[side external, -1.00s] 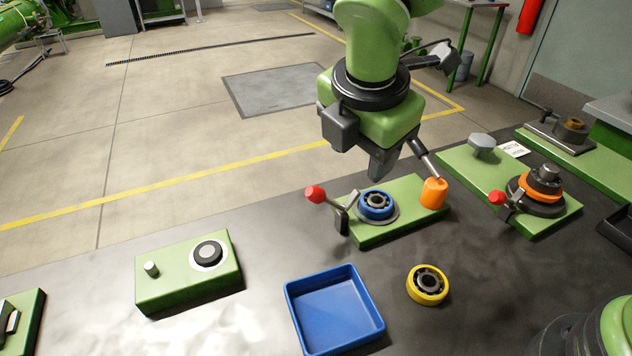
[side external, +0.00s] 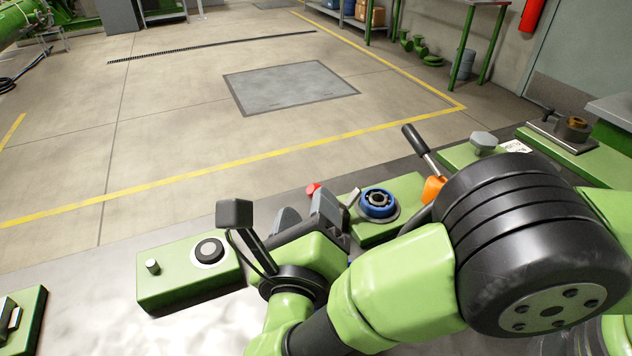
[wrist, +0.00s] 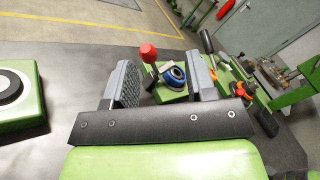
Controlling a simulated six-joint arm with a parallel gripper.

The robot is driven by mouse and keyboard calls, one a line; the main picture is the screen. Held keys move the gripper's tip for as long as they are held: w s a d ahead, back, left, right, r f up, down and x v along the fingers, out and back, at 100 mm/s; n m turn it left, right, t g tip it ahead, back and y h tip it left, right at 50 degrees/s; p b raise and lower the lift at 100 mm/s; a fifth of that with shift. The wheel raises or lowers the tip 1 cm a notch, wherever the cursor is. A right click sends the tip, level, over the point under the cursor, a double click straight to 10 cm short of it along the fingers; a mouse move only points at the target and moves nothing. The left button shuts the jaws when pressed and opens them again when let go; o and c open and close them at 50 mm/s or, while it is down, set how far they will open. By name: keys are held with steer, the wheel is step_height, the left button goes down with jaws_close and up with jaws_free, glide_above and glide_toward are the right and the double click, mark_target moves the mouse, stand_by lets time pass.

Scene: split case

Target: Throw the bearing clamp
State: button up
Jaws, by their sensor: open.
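A green fixture block (side external: 408,190) carries a blue-ringed bearing (side external: 378,203) in a round seat. A clamp lever with a red ball knob (side external: 313,189) stands at the block's left end, its lower part hidden behind my gripper. At the other end, a black-handled lever (side external: 421,150) rises from an orange base (side external: 433,188). My gripper (side external: 305,207) is open in front of the red knob, and empty. In the wrist view the red knob (wrist: 148,53) and blue bearing (wrist: 174,76) show between the two spread fingers (wrist: 162,62); I see no contact.
A green block with a black disc (side external: 208,251) and a metal peg lies to the left. Behind on the right are a green plate with a grey knob (side external: 483,142) and a further fixture (side external: 572,130). My arm hides much of the front table.

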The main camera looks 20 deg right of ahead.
steer(key=w+d+f, duration=0.3)
steer(key=w+d, duration=0.2)
steer(key=w, duration=0.3)
steer(key=shift+w+f, duration=0.3)
steer(key=shift+f, duration=0.05)
jaws_close()
